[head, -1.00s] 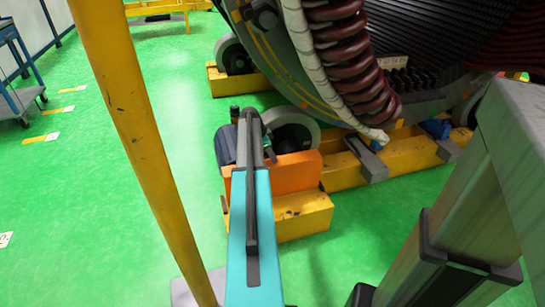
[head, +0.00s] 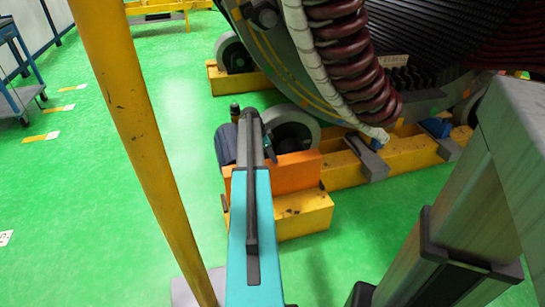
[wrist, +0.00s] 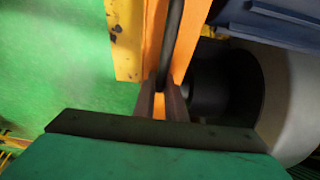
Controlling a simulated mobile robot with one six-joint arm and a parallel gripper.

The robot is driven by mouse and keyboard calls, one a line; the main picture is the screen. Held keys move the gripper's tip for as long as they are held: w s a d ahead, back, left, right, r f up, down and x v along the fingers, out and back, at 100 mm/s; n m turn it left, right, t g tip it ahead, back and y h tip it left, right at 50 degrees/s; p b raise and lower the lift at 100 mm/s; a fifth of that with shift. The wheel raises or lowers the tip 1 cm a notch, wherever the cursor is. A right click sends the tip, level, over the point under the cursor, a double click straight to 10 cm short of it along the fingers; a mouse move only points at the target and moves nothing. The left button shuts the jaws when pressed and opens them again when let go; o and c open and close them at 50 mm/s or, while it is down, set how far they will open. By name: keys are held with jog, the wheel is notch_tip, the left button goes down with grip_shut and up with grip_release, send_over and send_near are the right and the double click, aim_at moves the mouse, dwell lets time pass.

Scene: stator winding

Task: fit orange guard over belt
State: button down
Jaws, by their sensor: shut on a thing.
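The orange guard (head: 297,172) stands upright on the yellow base at the lower front of the large drum, beside a grey roller wheel (head: 293,126). In the wrist view the guard shows as orange strips (wrist: 153,35) on both sides of a dark band (wrist: 174,40), which may be the belt. My gripper (wrist: 160,105) is shut on the guard, with a bit of orange between its two dark fingers. In the head view my own arm hides the fingertips and part of the guard. I cannot tell whether the guard is fully seated.
A dark blue-grey motor (head: 226,145) stands left of the guard and shows at the wrist view's upper right (wrist: 275,25). The yellow base (head: 303,213) lies below. A yellow post (head: 140,140) stands close on the left.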

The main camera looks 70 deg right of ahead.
jog(key=shift+f, duration=0.1)
dwell(0.4)
jog(key=c, duration=1.7)
grip_release()
jog(key=shift+f, duration=0.1)
jog(key=p+v, duration=0.2)
jog(key=v, duration=1.2)
jog(key=shift+f, duration=0.1)
